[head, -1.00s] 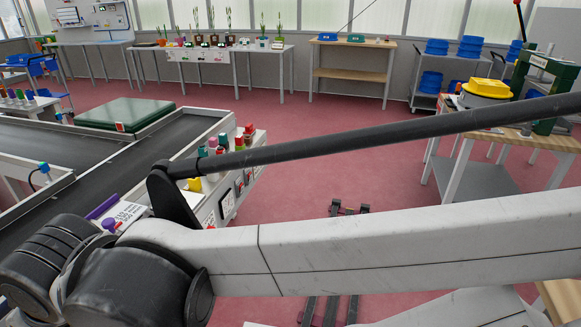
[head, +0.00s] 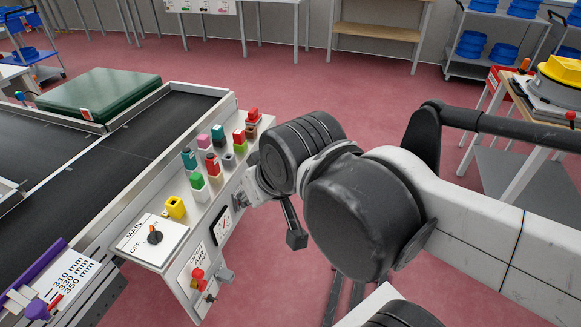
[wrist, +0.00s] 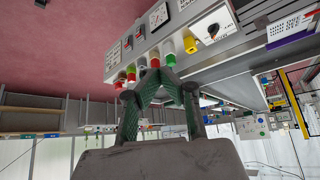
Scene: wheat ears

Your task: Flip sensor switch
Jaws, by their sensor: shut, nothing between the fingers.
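My gripper (wrist: 152,82) is shut and empty, its two green-padded fingers meeting in the wrist view, which is upside down. The tips overlap the sloped control panel's buttons in that picture; I cannot tell whether they touch. In the head view the control panel (head: 182,235) runs along the conveyor's right side, with my wrist beside its front face and my fingertips not clear. Small red switches (wrist: 138,31) sit on the panel's front in the wrist view. No readable label tells which one is the sensor switch. The black main rotary switch (head: 154,237) points near OFF.
Coloured buttons (head: 213,165) stand up along the panel top. A red valve (head: 198,281) sticks out low on the front. A purple-edged length scale (head: 65,275) lies at the lower left. Red floor is open behind.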

